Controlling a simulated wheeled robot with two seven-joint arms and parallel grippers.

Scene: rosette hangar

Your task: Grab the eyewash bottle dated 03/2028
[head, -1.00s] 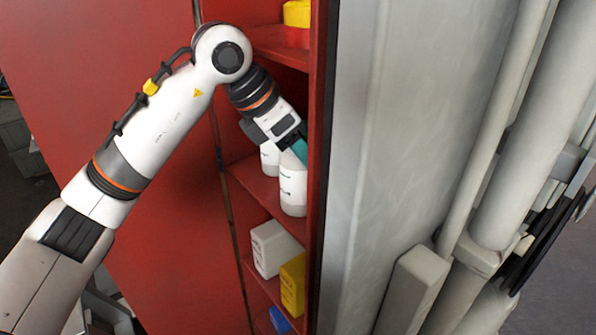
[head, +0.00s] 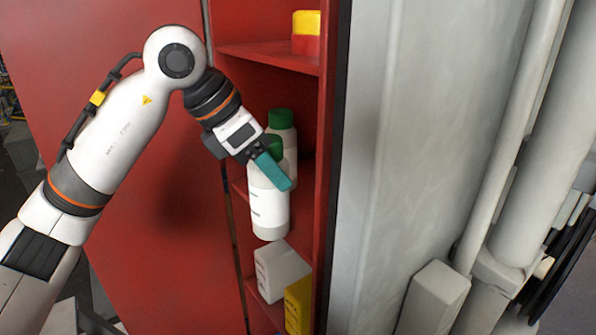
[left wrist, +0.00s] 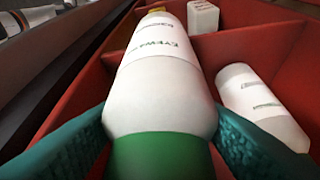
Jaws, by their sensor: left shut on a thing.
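My left gripper (head: 272,170) is shut on a white bottle with a green cap (head: 269,212), its teal fingers on either side near the cap end. In the left wrist view the held bottle (left wrist: 160,85) fills the middle, and its label reads like "EYEWASH". I cannot read a date on it. The bottle hangs nearly upright at the front of the red cabinet's shelf. A second white bottle with a green cap (head: 290,142) stands behind it on the shelf; it also shows in the left wrist view (left wrist: 262,105). My right gripper is not in view.
The red cabinet (head: 240,95) has a yellow and red container (head: 306,35) on the shelf above. A white container (head: 280,270) and a yellow one (head: 299,303) stand on the shelf below. The cabinet's right side wall (head: 327,150) is close; grey pipes stand further right.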

